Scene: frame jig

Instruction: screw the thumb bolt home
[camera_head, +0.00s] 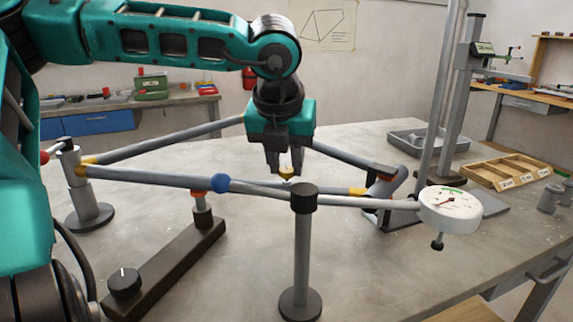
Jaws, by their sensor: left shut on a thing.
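My left gripper (285,167) points down over the middle of the frame jig, its dark fingers shut on a small yellow thumb bolt (287,173). Only the top of the bolt shows between and just below the fingertips. Its lower part is hidden behind the near tube (150,178) of the frame, so I cannot tell how deep it sits. My right gripper is not in view.
A dark post (303,255) on a round foot stands in front of the bolt. A white dial gauge (450,207) sits at the right end of the frame. A dark bar with a knob (124,283) lies front left. A wooden divided tray (505,170) stands back right.

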